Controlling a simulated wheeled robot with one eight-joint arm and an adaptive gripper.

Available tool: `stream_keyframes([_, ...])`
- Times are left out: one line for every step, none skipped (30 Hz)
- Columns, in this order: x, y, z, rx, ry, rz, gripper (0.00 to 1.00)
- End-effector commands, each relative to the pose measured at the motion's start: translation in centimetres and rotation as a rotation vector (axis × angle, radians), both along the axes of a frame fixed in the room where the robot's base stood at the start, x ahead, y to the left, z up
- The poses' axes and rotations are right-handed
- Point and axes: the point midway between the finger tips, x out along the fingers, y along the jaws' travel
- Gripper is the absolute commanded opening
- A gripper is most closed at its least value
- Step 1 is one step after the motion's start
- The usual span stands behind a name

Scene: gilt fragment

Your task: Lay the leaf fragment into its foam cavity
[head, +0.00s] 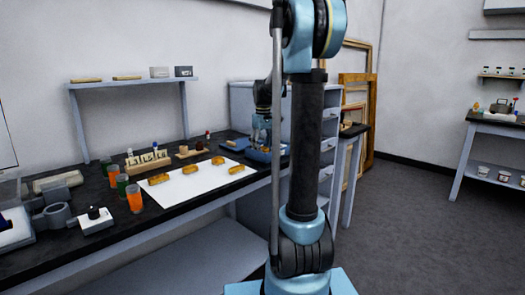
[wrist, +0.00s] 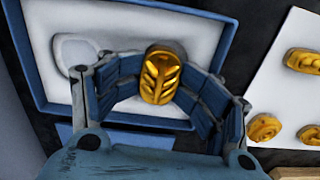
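The leaf fragment (wrist: 163,74), gold with raised leaf veins, is between the fingers of my gripper (wrist: 164,84) in the wrist view. Both blue padded fingers close against its sides. It shows over the pale foam of the blue-rimmed tray (wrist: 133,12). A rounded foam cavity (wrist: 76,50) shows empty to the left of the fragment, partly behind the left finger. The exact height above the foam is hard to judge. In the head view, my gripper (head: 261,138) is over the blue tray (head: 262,157), and the fragment cannot be made out.
Other gold fragments (head: 203,171) lie on a white sheet (head: 190,187) beside the tray. A small wooden rack (head: 148,160) and orange and green jars (head: 135,198) stand farther left. A grey drawer cabinet (head: 240,105) stands behind the tray.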

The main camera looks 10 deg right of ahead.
Motion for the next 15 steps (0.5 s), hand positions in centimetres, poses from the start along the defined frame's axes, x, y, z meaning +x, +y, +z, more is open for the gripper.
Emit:
stream_keyframes([-0.1, 0.0, 0.0, 0.000, 0.001, 0.000, 0.52])
stream_keyframes([-0.1, 0.0, 0.0, 0.000, 0.001, 0.000, 0.52])
stream_keyframes([-0.1, 0.0, 0.0, -0.001, 0.001, 0.000, 0.52])
stream_keyframes([-0.1, 0.0, 0.0, -0.001, 0.001, 0.000, 0.52])
stream_keyframes([-0.1, 0.0, 0.0, -0.001, 0.001, 0.000, 0.52])
stream_keyframes([-0.1, 0.0, 0.0, 0.000, 0.001, 0.000, 0.52])
stream_keyframes([-0.1, 0.0, 0.0, -0.001, 0.001, 0.000, 0.52])
stream_keyframes([-0.1, 0.0, 0.0, -0.001, 0.001, 0.000, 0.52])
stream_keyframes([-0.2, 0.0, 0.1, 0.000, 0.001, 0.000, 0.52])
stream_keyframes([-0.2, 0.0, 0.2, -0.001, 0.001, 0.000, 0.52])
stream_keyframes([-0.1, 0.0, 0.3, -0.001, 0.001, 0.000, 0.52])
stream_keyframes([-0.1, 0.0, 0.6, -0.001, 0.001, 0.000, 0.52])
stream_keyframes([-0.1, 0.0, 0.9, -0.001, 0.001, 0.000, 0.52])
stream_keyframes([-0.1, 0.0, 1.2, -0.001, 0.001, 0.000, 0.52])
stream_keyframes([-0.1, 0.0, 1.7, -0.001, 0.001, 0.000, 0.52])
